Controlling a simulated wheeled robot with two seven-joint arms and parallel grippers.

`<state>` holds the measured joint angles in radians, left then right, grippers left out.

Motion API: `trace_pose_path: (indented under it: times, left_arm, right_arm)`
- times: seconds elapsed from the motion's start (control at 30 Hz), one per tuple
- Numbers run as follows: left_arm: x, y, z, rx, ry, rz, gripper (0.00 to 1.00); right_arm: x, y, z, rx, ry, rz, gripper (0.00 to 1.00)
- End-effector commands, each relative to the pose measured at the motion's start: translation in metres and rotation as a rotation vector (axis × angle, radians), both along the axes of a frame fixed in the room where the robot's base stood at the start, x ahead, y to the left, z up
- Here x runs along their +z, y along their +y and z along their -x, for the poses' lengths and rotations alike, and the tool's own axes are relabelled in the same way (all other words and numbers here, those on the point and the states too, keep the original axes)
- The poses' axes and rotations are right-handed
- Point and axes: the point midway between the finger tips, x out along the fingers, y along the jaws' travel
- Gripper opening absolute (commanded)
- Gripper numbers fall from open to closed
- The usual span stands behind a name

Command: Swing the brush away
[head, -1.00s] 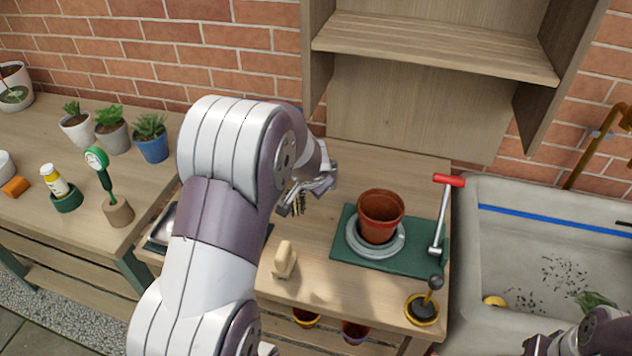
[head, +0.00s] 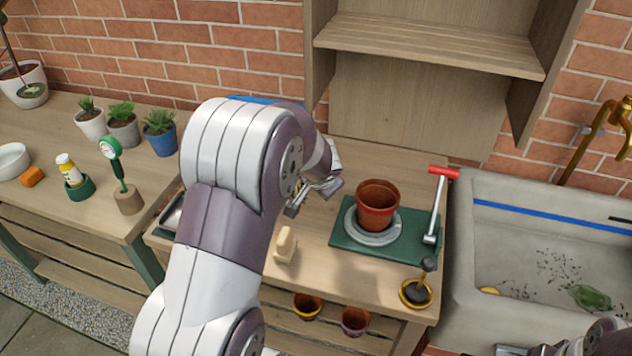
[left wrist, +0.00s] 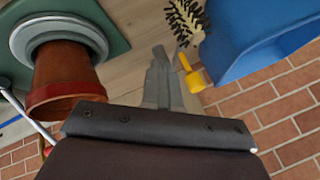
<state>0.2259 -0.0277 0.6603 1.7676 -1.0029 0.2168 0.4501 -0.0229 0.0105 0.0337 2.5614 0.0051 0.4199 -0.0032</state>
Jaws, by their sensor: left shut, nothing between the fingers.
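The brush (left wrist: 185,20), with dark bristles, shows at the top of the left wrist view. A yellow piece (left wrist: 193,77), apparently its handle end, lies just right of my left fingertips. In the head view the brush is hidden behind my left arm. My left gripper (head: 318,191) is over the middle bench, left of the terracotta pot (head: 377,204). In the left wrist view its fingers (left wrist: 163,70) are together and empty, close beside the brush; whether they touch is unclear. My right gripper (head: 512,350) is only partly in view at the bottom right edge.
The pot stands on a grey saucer (head: 350,222) on a green mat (head: 345,242). A red-handled tool (head: 436,205) is right of it. A wooden block (head: 285,245) stands at the front. A blue container (left wrist: 262,35) is close to the brush. The sink (head: 462,270) is right.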

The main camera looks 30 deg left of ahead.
Motion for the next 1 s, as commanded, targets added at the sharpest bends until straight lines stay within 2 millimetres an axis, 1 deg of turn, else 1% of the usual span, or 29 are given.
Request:
trace_pose_path:
  times: [0.03, 0.2, 0.3, 0.4, 0.57, 1.0]
  left_arm:
    - [0.015, -0.002, 0.006, 0.000, -0.003, 0.000, 0.00]
    - [0.043, -0.010, 0.027, -0.001, -0.002, 0.000, 0.00]
    - [0.056, -0.013, 0.037, -0.002, -0.002, 0.001, 0.00]
    - [0.064, -0.016, 0.044, -0.002, -0.001, 0.000, 0.00]
    - [0.067, -0.017, 0.048, -0.002, 0.001, 0.000, 0.00]
    - [0.067, -0.017, 0.048, -0.002, 0.000, 0.000, 0.00]
  right_arm:
    - [0.008, 0.000, -0.001, 0.000, -0.002, 0.000, 0.41]
    - [0.019, 0.000, -0.001, 0.000, -0.002, 0.000, 0.41]
    - [0.024, 0.000, -0.001, 0.000, -0.002, 0.000, 0.41]
    - [0.027, 0.000, -0.001, 0.000, -0.002, 0.000, 0.41]
    - [0.028, 0.000, -0.001, 0.000, -0.002, 0.000, 0.41]
    - [0.027, 0.000, -0.001, 0.000, -0.002, 0.000, 0.41]
